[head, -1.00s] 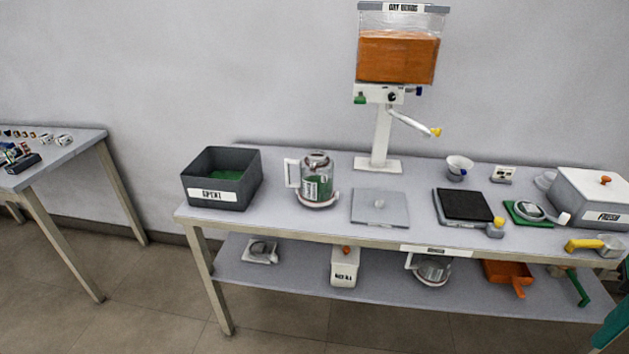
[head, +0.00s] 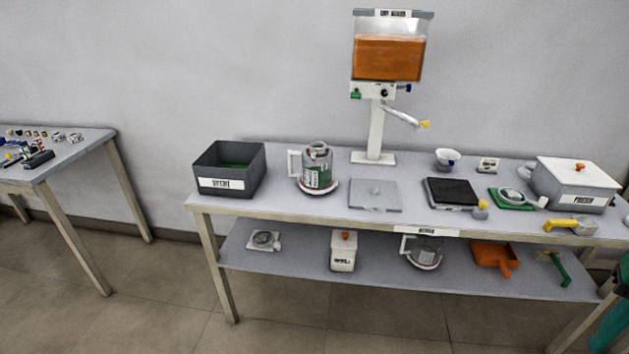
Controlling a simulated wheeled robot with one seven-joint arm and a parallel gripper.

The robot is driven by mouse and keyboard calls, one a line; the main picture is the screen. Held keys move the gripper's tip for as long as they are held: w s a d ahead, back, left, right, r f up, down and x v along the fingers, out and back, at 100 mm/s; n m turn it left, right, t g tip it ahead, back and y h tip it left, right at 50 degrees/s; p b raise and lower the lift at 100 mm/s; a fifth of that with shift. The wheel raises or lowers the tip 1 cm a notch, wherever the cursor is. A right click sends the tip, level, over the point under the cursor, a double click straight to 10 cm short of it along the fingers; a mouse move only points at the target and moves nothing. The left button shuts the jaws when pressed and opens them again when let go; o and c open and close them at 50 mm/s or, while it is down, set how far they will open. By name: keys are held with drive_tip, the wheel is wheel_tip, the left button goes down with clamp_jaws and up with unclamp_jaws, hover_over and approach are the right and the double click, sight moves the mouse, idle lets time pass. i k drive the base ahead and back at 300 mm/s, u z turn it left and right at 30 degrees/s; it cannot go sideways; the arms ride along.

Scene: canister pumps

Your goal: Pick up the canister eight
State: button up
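No label reading eight is legible on anything in view. A clear canister (head: 317,167) with a white handle on its left and green contents stands upright on the tabletop, right of the grey bin. A similar clear canister (head: 424,251) with a white handle stands on the lower shelf, below the table's front edge; its contents cannot be made out. A white box-like container (head: 343,253) with an orange knob stands left of it; its label is too small to read. My gripper is not in view.
The grey bin (head: 227,169) stands at the table's left end. A dispenser (head: 388,58) with orange contents rises at the back. A grey lid (head: 375,194), a black-topped scale (head: 452,191) and a white lidded box (head: 577,184) share the tabletop. Floor is open left of the table.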

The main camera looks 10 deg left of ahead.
sight(316, 177)
drive_tip(key=k, duration=0.95)
drive_tip(key=z, duration=0.25)
drive_tip(key=i, duration=1.7)
drive_tip(key=u, duration=0.4)
drive_tip(key=i, duration=0.55)
